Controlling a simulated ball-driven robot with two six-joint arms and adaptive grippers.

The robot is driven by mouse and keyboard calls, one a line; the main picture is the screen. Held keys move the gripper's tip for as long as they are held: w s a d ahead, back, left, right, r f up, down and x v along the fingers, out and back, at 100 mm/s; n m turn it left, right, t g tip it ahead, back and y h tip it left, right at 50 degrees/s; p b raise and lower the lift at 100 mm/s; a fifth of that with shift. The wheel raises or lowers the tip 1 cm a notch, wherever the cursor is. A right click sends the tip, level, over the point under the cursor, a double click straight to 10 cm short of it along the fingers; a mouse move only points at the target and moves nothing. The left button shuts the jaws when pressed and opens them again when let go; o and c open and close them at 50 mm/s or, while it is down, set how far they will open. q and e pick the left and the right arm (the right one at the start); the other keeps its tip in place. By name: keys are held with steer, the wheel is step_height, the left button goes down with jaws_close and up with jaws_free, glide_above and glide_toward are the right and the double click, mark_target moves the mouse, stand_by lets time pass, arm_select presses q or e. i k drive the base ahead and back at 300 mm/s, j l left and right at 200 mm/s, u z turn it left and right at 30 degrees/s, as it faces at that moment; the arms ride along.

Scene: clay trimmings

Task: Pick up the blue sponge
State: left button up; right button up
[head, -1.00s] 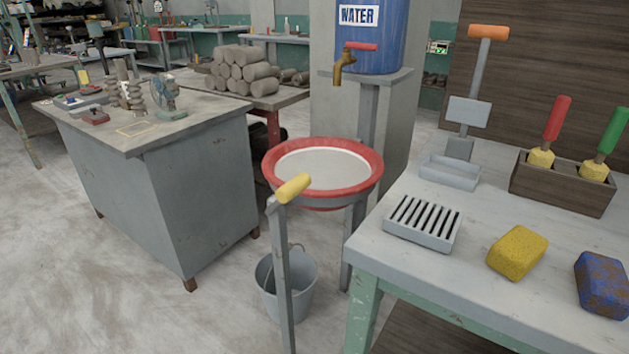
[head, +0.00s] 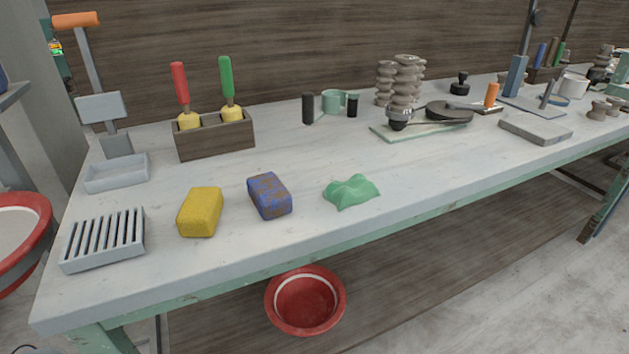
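The blue sponge (head: 269,195) is a block with brownish smears. It lies on the white-grey worktop (head: 310,232), near the front edge. A yellow sponge (head: 200,211) lies to its left, with a small gap between them. A crumpled green cloth (head: 351,191) lies to its right, also apart from it. Nothing covers the blue sponge. Neither of my grippers is in the head view.
A grey slatted rack (head: 104,240) and a shallow tray (head: 116,173) stand at the left. Behind the sponges is a wooden box (head: 215,140) with red- and green-handled brushes. A red bowl (head: 305,300) is below the table. The worktop around the blue sponge is clear.

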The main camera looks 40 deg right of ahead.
mark_target(270, 198)
steer(key=z, duration=1)
steer(key=k+j+z, duration=0.2)
steer(key=i+l, duration=0.05)
steer(key=i, duration=0.05)
